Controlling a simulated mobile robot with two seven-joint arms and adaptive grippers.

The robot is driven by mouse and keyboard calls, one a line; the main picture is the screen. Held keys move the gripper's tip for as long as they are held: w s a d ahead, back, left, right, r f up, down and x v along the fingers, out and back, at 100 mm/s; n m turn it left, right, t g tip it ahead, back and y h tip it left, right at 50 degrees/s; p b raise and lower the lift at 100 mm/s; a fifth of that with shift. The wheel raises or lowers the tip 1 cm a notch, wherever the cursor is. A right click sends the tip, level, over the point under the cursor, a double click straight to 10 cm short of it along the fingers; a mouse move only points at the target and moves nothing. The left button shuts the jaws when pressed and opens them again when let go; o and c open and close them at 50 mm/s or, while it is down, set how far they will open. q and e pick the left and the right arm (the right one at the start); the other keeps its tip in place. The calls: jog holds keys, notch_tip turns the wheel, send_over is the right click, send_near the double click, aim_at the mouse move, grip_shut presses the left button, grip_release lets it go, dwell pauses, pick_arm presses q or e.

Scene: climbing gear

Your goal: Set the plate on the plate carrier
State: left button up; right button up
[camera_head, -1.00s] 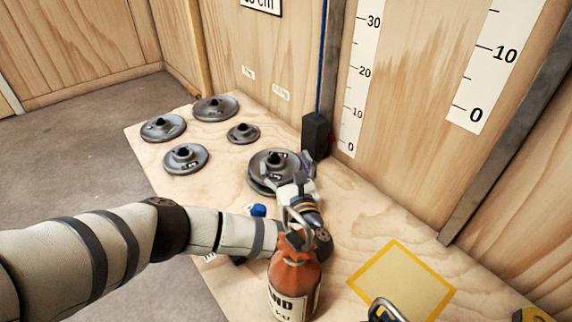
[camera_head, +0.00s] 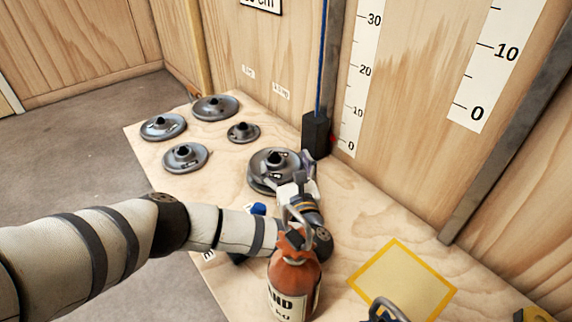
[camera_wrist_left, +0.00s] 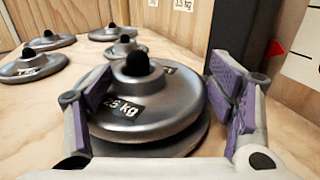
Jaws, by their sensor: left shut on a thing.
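The grey metal plate (camera_head: 270,160), which also shows in the left wrist view (camera_wrist_left: 160,100) with a 2.5 kg label and a black knob in its middle, is over a second grey disc (camera_wrist_left: 150,150). This lower disc may be the plate carrier; I cannot tell for sure. My left gripper (camera_head: 293,172) is shut on the upper plate, with a purple-padded finger on either side in the wrist view. Whether the plate touches the disc below is unclear. My right gripper is not in view.
Several other grey plates (camera_head: 186,157) lie on the wooden board to the left. A black post (camera_head: 316,134) stands just behind the held plate. A yellow-bordered square (camera_head: 403,282) is bare.

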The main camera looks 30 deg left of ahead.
pick_arm(q)
jog(key=shift+f+b, duration=0.25)
jog(key=shift+b, duration=0.05)
jog(key=shift+r, duration=0.25)
jog(key=shift+r+p, duration=0.55)
jog(key=shift+r, duration=0.1)
jog(key=shift+f+b, duration=0.75)
jog(key=shift+f, duration=0.15)
dwell(1.0)
jog(key=shift+r, duration=0.15)
jog(key=shift+r+p, duration=0.6)
jog(key=shift+r, duration=0.1)
dwell(0.4)
jog(key=shift+f+b, duration=0.75)
jog(key=shift+f, duration=0.1)
dwell(0.4)
